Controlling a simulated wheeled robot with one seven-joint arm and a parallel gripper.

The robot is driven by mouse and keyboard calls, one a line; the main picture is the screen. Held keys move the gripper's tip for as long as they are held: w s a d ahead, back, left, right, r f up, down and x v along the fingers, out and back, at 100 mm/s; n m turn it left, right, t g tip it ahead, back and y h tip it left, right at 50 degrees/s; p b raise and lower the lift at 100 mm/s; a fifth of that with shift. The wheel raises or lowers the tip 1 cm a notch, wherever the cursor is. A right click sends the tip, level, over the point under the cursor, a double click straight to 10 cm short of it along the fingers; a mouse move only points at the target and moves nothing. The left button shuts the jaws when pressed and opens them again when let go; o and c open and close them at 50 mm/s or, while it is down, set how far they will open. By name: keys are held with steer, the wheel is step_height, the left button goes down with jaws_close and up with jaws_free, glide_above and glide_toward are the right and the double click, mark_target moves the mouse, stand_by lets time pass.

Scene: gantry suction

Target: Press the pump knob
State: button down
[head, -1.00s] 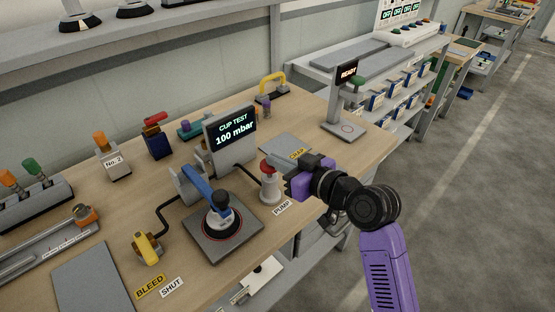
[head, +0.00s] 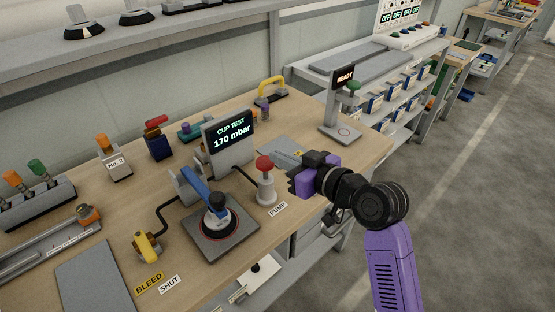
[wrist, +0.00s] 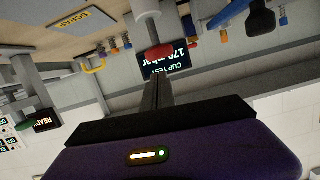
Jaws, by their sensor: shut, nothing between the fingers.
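The pump (head: 266,190) is a pale post on the bench with a red round knob (head: 264,163) on top, beside the PUMP label (head: 278,209). In the wrist view, which looks upside down, the red knob (wrist: 159,52) shows just beyond my fingertips. My gripper (head: 293,174) is to the right of the knob in the head view, its fingertips mostly hidden by its purple body. In the wrist view my gripper's fingers (wrist: 156,88) are together and empty. I cannot tell whether they touch the knob. The CUP TEST display (head: 232,138) reads 170 mbar.
A suction cup with a blue lever (head: 196,181) stands on a grey plate left of the pump. A yellow bleed valve (head: 147,246) is at the front left. The grey SCRAP plate (head: 277,149) lies behind my gripper. The READY stand (head: 342,112) is farther right.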

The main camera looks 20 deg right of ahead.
steer(key=v, duration=0.7)
steer(key=shift+s+b, duration=0.25)
steer(key=shift+b, duration=0.2)
steer(key=r+p, duration=0.1)
steer(key=s+r+p, duration=0.1)
steer(key=p, duration=0.1)
steer(key=shift+r+t, duration=0.25)
steer(key=shift+t, duration=0.15)
steer(key=shift+a, duration=0.1)
